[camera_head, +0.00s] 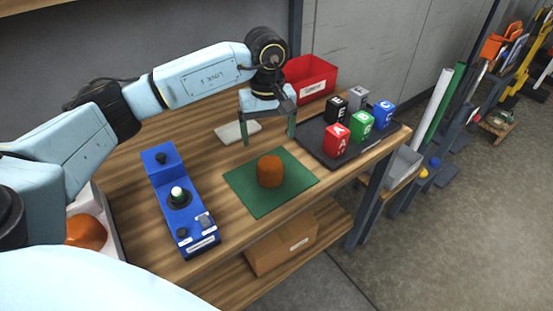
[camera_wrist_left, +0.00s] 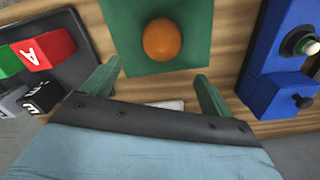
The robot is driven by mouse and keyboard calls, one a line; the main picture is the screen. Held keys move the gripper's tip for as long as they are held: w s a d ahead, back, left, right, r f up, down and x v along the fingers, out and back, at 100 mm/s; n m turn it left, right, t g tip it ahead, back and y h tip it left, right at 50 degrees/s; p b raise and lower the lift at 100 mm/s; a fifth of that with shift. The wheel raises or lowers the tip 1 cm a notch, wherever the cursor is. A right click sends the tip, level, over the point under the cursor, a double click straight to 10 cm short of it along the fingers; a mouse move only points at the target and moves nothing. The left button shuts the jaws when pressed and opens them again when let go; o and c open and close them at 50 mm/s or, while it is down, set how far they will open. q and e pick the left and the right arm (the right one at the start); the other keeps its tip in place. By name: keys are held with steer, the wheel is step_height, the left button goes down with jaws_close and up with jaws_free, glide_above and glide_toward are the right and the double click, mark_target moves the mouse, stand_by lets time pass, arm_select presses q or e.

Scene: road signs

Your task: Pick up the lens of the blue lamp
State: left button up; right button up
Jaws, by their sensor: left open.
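The blue lamp base (camera_head: 170,205) stands on the table, with a pale bulb (camera_head: 177,193) uncovered in a dark ring. It shows in part at the right of the left wrist view (camera_wrist_left: 262,65). An orange round-topped lens (camera_head: 270,171) stands upright on a green mat (camera_head: 245,201). In the left wrist view the orange lens (camera_wrist_left: 162,40) is at top centre, beyond the fingertips. My left gripper (camera_head: 268,139) is open and empty, above the table behind the lens and not touching it. My right gripper does not show.
A dark tray (camera_head: 368,151) with several lettered blocks is right of the mat. A red bin (camera_head: 310,78) and a pale flat block (camera_head: 237,132) are behind. Another orange piece (camera_head: 86,232) sits in a white box at lower left. A cardboard box (camera_head: 283,247) is on the lower shelf.

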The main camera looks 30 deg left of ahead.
mark_target(269, 159)
arm_select(q)
steer(key=f, duration=0.2)
steer(key=s+f, duration=0.1)
steer(key=f, duration=0.1)
steer(key=shift+f, duration=0.4)
steer(key=shift+w+f, duration=0.15)
steer(key=shift+f, duration=0.6)
steer(key=shift+d+f, duration=0.1)
steer(key=shift+f, duration=0.25)
step_height(269, 159, down, 4)
steer(key=shift+d, duration=0.1)
steer(key=shift+w, duration=0.1)
steer(key=c, duration=1)
steer(key=shift+c, duration=0.2)
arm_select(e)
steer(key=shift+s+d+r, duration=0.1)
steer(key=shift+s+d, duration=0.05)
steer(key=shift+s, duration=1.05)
